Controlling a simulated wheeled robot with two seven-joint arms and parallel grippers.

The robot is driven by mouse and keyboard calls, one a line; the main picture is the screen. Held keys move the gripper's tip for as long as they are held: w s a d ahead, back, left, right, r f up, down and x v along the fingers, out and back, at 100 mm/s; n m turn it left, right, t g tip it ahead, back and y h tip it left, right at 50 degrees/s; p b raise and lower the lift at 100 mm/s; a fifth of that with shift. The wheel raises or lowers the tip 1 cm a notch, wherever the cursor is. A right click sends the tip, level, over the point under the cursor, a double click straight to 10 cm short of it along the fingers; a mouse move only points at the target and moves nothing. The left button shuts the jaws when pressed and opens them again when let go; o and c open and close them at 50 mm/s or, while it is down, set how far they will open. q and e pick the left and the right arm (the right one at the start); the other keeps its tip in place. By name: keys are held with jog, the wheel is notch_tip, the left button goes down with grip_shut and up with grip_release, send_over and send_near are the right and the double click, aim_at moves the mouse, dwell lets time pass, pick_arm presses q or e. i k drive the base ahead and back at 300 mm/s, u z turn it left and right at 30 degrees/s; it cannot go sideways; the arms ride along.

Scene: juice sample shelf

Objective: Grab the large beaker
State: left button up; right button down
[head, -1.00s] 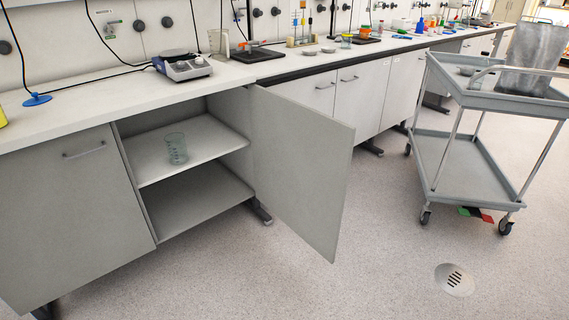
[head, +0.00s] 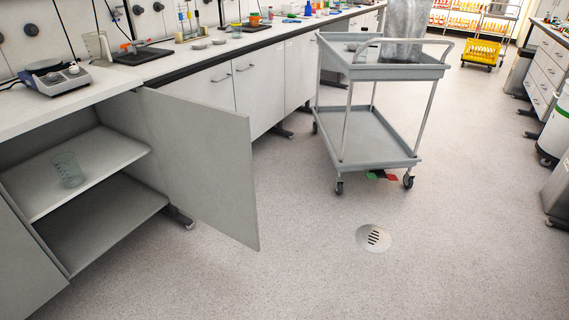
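A clear glass beaker (head: 68,169) with dark markings stands upright on the upper shelf (head: 108,158) of the open cabinet, at the left of the head view. The cabinet door (head: 205,160) is swung open to the right of the shelves. A clear jug (head: 97,45) stands on the bench behind the hotplate. Neither of my grippers shows in the head view.
A grey two-tier cart (head: 372,136) stands right of the door, with a round floor drain (head: 373,238) in front of it. The white bench (head: 120,85) holds a hotplate stirrer (head: 56,77) and lab items. The floor in front is clear.

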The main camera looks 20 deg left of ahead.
aim_at(66, 165)
jog(key=z, duration=0.2)
jog(key=i, duration=3.2)
jog(key=u, duration=3.5)
jog(key=k, duration=0.25)
jog(key=u, duration=1.5)
jog(key=i, duration=0.4)
jog(key=z, duration=0.6)
jog(key=i, duration=2.55)
jog(key=z, duration=0.75)
